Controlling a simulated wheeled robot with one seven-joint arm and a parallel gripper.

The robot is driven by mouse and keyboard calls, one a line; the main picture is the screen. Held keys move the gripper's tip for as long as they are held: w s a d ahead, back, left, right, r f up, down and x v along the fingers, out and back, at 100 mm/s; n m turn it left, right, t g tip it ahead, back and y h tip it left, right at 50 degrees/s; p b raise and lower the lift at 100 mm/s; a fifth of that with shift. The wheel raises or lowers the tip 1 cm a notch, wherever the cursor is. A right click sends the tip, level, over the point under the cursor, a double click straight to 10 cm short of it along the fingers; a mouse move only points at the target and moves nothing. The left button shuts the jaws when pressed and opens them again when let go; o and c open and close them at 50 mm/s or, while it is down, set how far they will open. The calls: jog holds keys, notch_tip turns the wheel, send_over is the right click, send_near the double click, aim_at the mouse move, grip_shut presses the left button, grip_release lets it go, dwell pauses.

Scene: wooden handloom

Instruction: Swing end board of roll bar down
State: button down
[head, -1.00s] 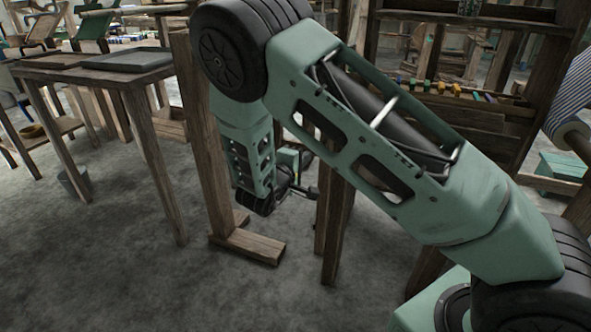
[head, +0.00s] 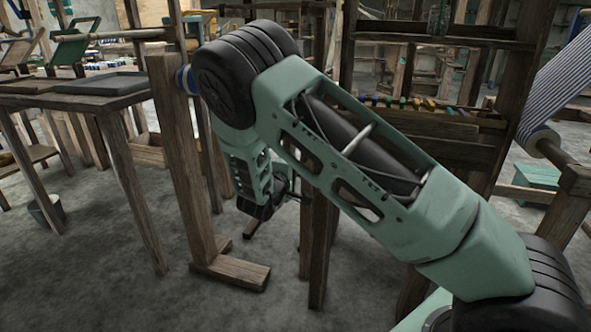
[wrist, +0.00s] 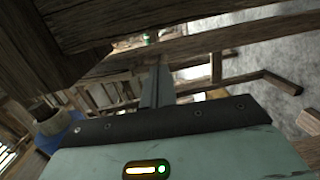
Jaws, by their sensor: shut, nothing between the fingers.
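In the wrist view, my gripper (wrist: 157,84) has its thin dark fingers together and empty, below a wooden beam (wrist: 205,48). In the head view, my gripper (head: 272,212) is low among the loom posts, mostly hidden by my arm. A roll bar with blue cloth (head: 186,80) shows beside an upright wooden board (head: 178,165) in the head view. A round bar end with blue cloth (wrist: 52,122) also shows at the left of the wrist view. I cannot tell for certain which board is the end board; I see no contact with one.
A wooden table (head: 85,98) with trays stands at the left. A bucket (head: 45,212) is under it. A loom post (head: 320,245) and a wooden foot (head: 232,272) stand close to my arm. Striped cloth (head: 565,85) hangs at the right. The front left floor is open.

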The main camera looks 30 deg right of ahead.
jog(key=w+d+f+t+h, duration=0.1)
jog(key=d, duration=0.1)
jog(key=w+d+f+h+b, duration=0.1)
jog(key=w+d, duration=0.1)
jog(key=shift+f+t+h+b, duration=0.3)
jog(key=shift+f+t+h, duration=0.1)
